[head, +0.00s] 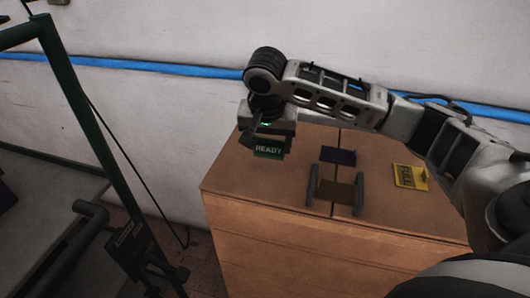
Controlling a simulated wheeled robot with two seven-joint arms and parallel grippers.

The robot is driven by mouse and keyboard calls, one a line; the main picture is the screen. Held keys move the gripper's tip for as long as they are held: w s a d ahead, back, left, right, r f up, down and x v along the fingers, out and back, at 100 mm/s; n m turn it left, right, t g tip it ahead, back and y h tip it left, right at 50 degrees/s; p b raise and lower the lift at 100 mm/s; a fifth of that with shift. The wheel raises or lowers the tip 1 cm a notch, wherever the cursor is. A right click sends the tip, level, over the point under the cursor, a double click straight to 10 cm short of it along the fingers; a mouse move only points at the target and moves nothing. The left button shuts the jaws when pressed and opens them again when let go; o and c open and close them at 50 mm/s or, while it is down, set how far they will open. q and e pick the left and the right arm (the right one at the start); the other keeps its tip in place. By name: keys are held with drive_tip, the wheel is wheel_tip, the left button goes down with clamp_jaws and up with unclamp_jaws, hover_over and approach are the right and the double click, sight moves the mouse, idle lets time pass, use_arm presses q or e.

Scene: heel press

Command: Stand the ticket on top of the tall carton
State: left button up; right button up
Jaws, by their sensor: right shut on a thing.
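My right gripper (266,134) is shut on a green ticket (269,152) that reads READY, with the fingers pointing down. The ticket hangs upright below the gripper, its lettered face toward the camera. Behind and under it is the top of the tall brown carton (240,180), near its back left part. I cannot tell whether the ticket's lower edge touches the carton top. My left gripper is not in view.
On the carton top are a yellow lettered card (410,177) at the right, a dark purple piece (338,155) at the back, and a brown piece between two dark bars (336,191). A dark green metal frame (85,115) stands at the left. A white wall is behind.

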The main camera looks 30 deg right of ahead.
sight(264, 149)
drive_tip(key=shift+w+a+f, duration=0.25)
drive_tip(key=shift+w+f, duration=0.2)
drive_tip(key=shift+f, duration=0.1)
drive_tip(key=shift+a+x, duration=0.2)
drive_tip(key=shift+x, duration=0.95)
drive_tip(key=shift+s+f+p, duration=0.1)
drive_tip(key=shift+f+p, duration=0.2)
drive_tip(key=shift+f, duration=0.3)
drive_tip(key=o, duration=1)
drive_tip(key=shift+f, duration=0.1)
drive_tip(key=shift+c, duration=0.2)
drive_tip(key=v, duration=1.2)
drive_tip(key=shift+b, duration=0.3)
